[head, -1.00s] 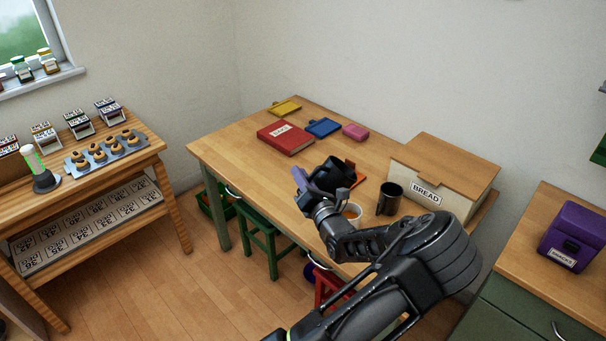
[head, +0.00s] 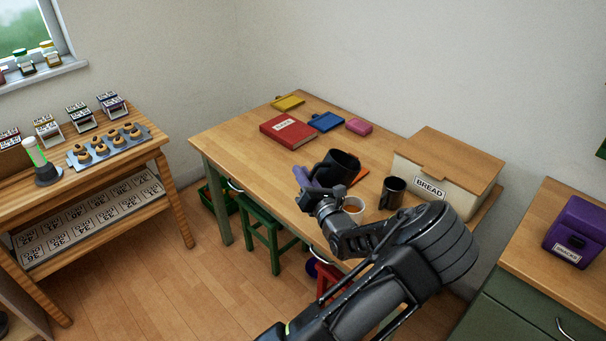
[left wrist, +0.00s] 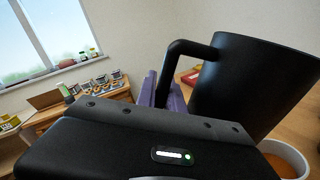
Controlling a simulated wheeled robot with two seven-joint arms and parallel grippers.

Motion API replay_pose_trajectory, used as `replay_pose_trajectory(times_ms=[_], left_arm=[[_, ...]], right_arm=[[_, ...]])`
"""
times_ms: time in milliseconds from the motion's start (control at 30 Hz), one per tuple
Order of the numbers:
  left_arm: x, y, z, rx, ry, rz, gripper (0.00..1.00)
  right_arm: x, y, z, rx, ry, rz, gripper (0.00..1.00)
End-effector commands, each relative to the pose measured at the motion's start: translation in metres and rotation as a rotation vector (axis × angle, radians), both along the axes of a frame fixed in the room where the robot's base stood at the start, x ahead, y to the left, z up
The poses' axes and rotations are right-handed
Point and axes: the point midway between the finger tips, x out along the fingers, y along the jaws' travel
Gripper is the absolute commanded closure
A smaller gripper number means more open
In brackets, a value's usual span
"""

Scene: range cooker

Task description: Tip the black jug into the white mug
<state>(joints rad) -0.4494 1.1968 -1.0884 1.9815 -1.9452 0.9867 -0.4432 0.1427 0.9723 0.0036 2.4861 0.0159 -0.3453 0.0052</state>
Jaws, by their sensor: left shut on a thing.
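The black jug (head: 341,164) is held above the table, a little behind and left of the white mug (head: 353,204). Its open mouth shows in the head view, and it looks close to upright. My left gripper (head: 319,182), with purple fingers, is shut on the jug's handle. In the left wrist view the jug (left wrist: 245,85) fills the right side, its handle between the fingers. The white mug (left wrist: 287,160) stands below it at the lower right, with orange-brown contents showing. My arm partly hides the mug's front in the head view. My right gripper is out of view.
A black cup (head: 392,193) stands right of the mug, near the bread bin (head: 445,175). An orange item (head: 360,174) lies partly hidden behind the jug. A red book (head: 288,131), blue (head: 325,122) and yellow (head: 288,102) boards lie farther back. The table's left part is clear.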

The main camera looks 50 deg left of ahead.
Motion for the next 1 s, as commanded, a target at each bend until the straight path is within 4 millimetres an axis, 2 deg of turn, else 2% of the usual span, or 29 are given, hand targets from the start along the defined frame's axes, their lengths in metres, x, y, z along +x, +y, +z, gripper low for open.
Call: replay_pose_trajectory(times_ms=[433,767,1000], left_arm=[[0.003,-0.001,-0.016,-0.082,-0.181,0.003,1.0],[0.004,-0.002,-0.015,-0.092,-0.202,0.002,1.0],[0.012,-0.005,-0.025,-0.168,-0.366,0.004,1.0]], right_arm=[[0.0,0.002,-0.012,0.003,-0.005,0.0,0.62],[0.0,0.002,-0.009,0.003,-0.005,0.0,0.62],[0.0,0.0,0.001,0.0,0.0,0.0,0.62]])
